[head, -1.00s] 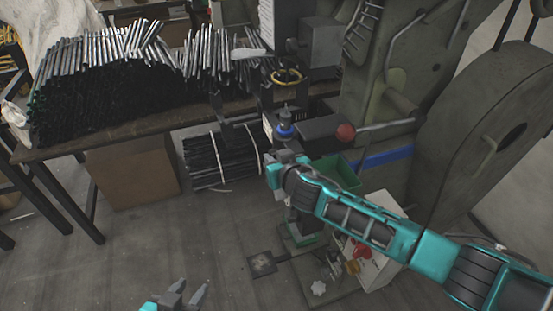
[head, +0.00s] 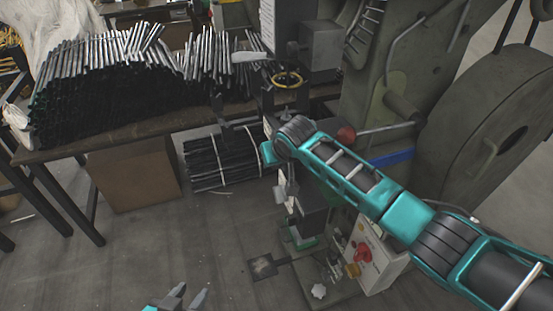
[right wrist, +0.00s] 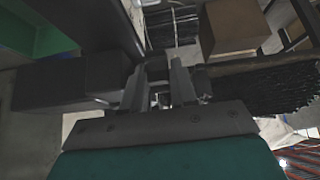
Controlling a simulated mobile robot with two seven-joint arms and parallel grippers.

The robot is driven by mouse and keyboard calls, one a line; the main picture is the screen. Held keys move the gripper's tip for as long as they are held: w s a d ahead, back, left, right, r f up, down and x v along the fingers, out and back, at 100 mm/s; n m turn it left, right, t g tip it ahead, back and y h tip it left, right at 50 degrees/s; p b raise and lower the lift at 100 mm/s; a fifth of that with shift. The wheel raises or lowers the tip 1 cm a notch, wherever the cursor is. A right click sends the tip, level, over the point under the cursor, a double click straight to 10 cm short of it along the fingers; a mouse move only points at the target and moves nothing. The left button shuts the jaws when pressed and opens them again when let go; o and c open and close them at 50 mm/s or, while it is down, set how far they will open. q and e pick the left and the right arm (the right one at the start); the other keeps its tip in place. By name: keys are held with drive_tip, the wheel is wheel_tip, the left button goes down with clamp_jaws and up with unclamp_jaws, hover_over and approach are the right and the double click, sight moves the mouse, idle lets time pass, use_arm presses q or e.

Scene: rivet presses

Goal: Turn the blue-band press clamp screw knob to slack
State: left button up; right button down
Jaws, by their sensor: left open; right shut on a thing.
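The press with the blue band (head: 393,158) stands right of centre in the head view, a large grey-green machine with a red ball-ended lever (head: 346,134). My right arm crosses in front of it and hides its clamp area. In the right wrist view my right gripper (right wrist: 160,85) has its fingers around a small dark piece, which seems to be the clamp screw knob (right wrist: 158,94). The knob's turn position cannot be told. My left gripper (head: 185,298) is open and empty at the bottom of the head view, above the floor.
A bench (head: 110,140) with stacked metal rods stands at the left, with a cardboard box (head: 133,172) and bundled rods (head: 222,160) below. A control box with red knobs (head: 372,257) is low beside the press. The floor at lower left is clear.

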drive_tip(key=shift+g, duration=0.4)
drive_tip(key=c, duration=1)
unclamp_jaws()
drive_tip(key=v, duration=1.3)
drive_tip(key=shift+w+a, duration=0.1)
drive_tip(key=shift+a, duration=0.05)
drive_tip(key=shift+o, duration=0.4)
